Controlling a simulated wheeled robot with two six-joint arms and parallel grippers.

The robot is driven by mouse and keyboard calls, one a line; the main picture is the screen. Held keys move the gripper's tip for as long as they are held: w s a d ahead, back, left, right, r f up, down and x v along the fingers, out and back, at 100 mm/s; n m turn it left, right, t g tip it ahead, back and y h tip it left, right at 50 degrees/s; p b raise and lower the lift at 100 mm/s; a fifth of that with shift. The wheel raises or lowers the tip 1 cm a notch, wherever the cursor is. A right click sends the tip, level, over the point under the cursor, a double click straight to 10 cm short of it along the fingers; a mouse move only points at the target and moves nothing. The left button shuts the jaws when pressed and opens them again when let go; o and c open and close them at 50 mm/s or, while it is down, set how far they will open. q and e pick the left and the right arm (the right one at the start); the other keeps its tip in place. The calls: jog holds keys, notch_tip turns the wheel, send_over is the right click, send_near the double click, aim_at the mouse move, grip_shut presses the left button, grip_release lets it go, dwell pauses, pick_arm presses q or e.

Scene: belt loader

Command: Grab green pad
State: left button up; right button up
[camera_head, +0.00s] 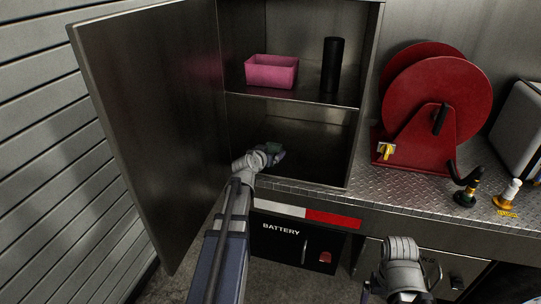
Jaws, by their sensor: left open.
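My left arm reaches into the lower compartment of an open metal cabinet. My left gripper (275,155) is open, just inside the front of that compartment. A small dull green patch (272,147) shows right at the gripper's jaws; it looks like the green pad, mostly hidden by the gripper. I cannot tell whether the jaws touch it. My right arm's end (402,275) is low at the right, in front of the drawers; its jaws cannot be made out.
The cabinet door (150,120) stands open at the left. A pink bin (271,72) and a black cylinder (332,65) stand on the upper shelf (300,96). A red hose reel (435,100) sits on the diamond-plate counter (400,187). Valves stand at the right.

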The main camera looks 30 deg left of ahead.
pick_arm(q)
jog(key=shift+w+a+f, duration=0.1)
jog(key=shift+w+f, duration=0.2)
jog(key=shift+w, duration=0.15)
jog(key=shift+s+r, duration=0.1)
jog(key=shift+c, duration=0.5)
jog(key=c, duration=1.2)
